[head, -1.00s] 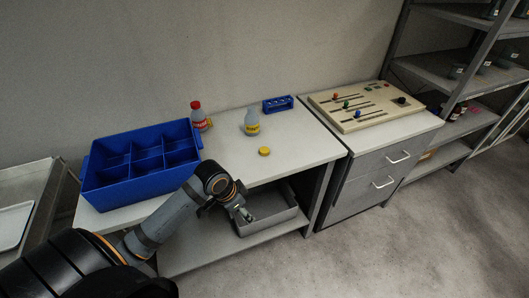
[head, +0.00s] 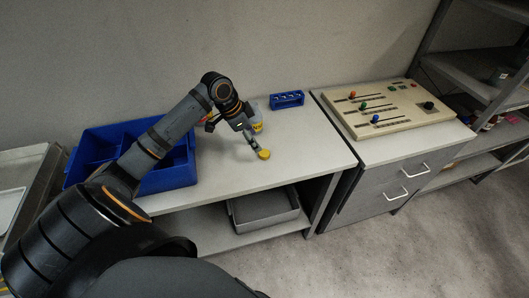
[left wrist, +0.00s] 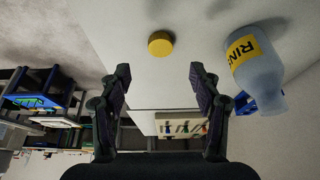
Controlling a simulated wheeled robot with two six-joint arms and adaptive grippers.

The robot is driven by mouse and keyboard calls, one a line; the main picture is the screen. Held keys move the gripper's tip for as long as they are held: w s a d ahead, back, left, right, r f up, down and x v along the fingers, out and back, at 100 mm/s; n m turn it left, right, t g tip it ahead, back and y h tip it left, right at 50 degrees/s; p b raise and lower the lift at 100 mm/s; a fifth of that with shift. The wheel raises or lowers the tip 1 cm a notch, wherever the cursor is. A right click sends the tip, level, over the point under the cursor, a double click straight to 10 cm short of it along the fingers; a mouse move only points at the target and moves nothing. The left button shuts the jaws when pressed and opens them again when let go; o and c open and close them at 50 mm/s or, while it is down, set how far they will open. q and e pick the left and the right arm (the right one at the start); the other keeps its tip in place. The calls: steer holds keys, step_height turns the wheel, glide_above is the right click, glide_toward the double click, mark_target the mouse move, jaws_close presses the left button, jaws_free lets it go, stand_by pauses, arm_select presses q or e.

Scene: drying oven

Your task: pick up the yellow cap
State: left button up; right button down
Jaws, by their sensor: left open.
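The yellow cap (head: 264,154) lies flat on the white table, near its front edge. In the left wrist view the cap (left wrist: 160,44) is ahead of the fingertips, roughly midway between them. My left gripper (head: 254,144) is just beside the cap in the head view, pointing down toward it. In the left wrist view its fingers (left wrist: 160,80) stand apart with nothing between them. The bottle with a yellow label (left wrist: 256,62) stands close to the right finger in the wrist view; in the head view it is partly hidden behind my left gripper. My right gripper is not in view.
A blue divided bin (head: 180,172) stands at the table's left, partly hidden by my arm. A blue rack (head: 287,99) is at the back. A control panel (head: 400,112) sits on the cabinet to the right. The table right of the cap is clear.

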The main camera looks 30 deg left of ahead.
mark_target(264, 153)
arm_select(q)
steer(key=shift+x, duration=0.85)
steer(key=shift+w+f, duration=0.4)
steer(key=shift+w, duration=0.15)
steer(key=shift+d+f+p, duration=0.15)
steer(key=shift+f, duration=0.3)
steer(key=shift+d+f+p, duration=0.15)
steer(key=shift+d+f, duration=0.05)
steer(key=shift+f, duration=0.2)
steer(key=x, duration=0.3)
steer(key=shift+f, duration=0.3)
steer(key=shift+s, duration=0.1)
steer(key=c, duration=0.8)
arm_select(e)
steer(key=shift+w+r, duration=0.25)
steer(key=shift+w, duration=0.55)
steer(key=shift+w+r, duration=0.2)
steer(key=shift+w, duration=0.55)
